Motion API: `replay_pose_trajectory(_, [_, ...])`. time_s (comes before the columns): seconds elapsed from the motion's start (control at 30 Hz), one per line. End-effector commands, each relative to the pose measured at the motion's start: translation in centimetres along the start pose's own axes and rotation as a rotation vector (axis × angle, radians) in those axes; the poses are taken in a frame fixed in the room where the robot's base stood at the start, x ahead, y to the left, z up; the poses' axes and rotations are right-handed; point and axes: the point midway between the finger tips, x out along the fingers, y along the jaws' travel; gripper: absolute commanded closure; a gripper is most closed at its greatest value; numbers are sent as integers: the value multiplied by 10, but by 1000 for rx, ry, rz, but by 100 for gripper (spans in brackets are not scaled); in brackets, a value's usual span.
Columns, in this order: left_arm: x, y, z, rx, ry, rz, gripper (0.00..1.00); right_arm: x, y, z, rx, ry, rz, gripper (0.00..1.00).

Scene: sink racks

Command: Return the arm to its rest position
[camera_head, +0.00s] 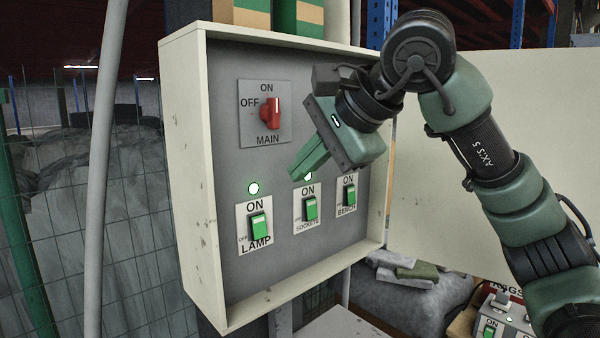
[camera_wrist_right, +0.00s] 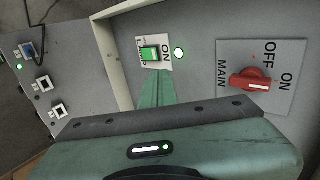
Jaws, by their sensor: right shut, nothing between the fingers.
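My right gripper (camera_head: 297,174) is shut and empty, held in front of the open switch panel (camera_head: 232,185) near the SOCKETS light. Its closed green fingers also show in the wrist view (camera_wrist_right: 157,88), overlapping the lower edge of the LAMP plate there; I cannot tell whether they touch the panel. The red MAIN knob (camera_head: 271,113) stands upright toward ON. The green LAMP (camera_head: 258,226), SOCKETS (camera_head: 311,208) and BENCH (camera_head: 349,194) rockers sit in a row below. Green lights glow above LAMP and SOCKETS; the spot above BENCH is hidden by my gripper. My left gripper is out of view.
The panel's cream rim (camera_head: 190,190) stands out around the switches. Its open door (camera_head: 470,200) is behind my right arm. A second switch box (camera_head: 500,318) is at the lower right. A wire fence (camera_head: 60,220) and a pale pole (camera_head: 104,150) stand left.

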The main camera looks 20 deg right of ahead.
Motion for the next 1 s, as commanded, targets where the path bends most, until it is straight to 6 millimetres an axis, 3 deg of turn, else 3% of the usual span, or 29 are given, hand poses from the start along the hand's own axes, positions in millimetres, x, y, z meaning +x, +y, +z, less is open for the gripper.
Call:
replay_pose_trajectory(0.27, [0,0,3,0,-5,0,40,2,0,1,0,-4,1,100])
replay_pose_trajectory(0.37, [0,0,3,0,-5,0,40,12,2,14,2,-55,-1,100])
replay_pose_trajectory(0.47, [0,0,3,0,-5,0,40,37,9,52,21,-206,-1,100])
replay_pose_trajectory(0.57, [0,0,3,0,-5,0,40,62,22,115,98,-476,4,100])
replay_pose_trajectory(0.6, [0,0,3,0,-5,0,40,67,28,143,153,-606,9,100])
replay_pose_trajectory(0.7, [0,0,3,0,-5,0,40,62,37,201,336,-925,31,100])
replay_pose_trajectory(0.8, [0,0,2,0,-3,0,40,44,38,233,583,-1222,66,100])
replay_pose_trajectory(0.9, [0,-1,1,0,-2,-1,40,26,30,238,886,-1488,108,100])
replay_pose_trajectory(1.0, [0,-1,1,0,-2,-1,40,20,20,215,1243,-1711,147,100])
